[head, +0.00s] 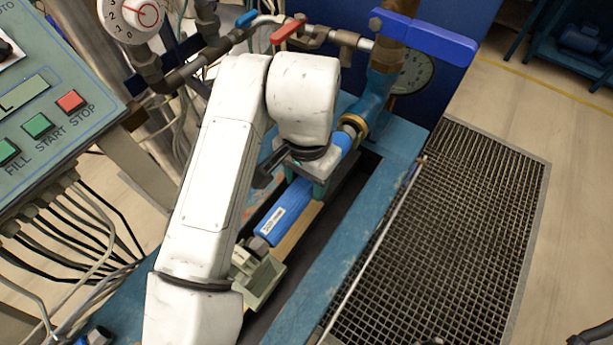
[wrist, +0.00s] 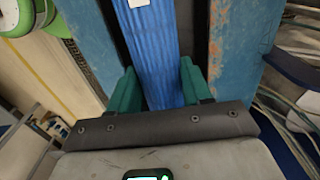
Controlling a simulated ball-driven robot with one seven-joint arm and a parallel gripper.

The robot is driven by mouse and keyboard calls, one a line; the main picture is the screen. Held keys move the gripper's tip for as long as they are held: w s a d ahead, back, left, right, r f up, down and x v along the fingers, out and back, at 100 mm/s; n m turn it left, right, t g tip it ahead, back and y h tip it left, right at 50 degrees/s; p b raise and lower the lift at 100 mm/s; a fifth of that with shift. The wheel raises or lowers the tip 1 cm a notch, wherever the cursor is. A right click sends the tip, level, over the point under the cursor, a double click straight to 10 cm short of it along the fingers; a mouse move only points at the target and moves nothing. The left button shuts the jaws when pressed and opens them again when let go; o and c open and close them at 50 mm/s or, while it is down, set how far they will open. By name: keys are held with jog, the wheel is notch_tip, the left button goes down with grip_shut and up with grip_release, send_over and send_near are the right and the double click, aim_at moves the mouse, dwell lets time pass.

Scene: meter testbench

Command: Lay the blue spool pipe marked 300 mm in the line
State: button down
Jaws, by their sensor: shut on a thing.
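The blue spool pipe (head: 283,216) with a white label lies lengthwise along the trough of the blue bench. I cannot read the label's text. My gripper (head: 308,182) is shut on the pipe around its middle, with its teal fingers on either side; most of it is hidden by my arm. In the wrist view the blue pipe (wrist: 156,60) runs between the two teal fingers (wrist: 162,88). The pipe's near end is close to a grey-green clamp (head: 258,278); its far end is close to a brass ring (head: 355,126) on the line. I cannot tell whether either end touches.
A control panel (head: 50,100) with buttons and hanging cables stands at left. Valves with red (head: 287,31) and blue (head: 440,38) handles and a gauge (head: 412,72) crowd the far end. A thin pale rod (head: 372,252) lies along the bench's right edge, beside a floor grating (head: 450,230).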

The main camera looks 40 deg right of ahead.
jog(key=shift+c, duration=2.1)
grip_release()
jog(key=shift+f, duration=0.1)
jog(key=shift+r+p, duration=3.85)
jog(key=shift+r, duration=0.95)
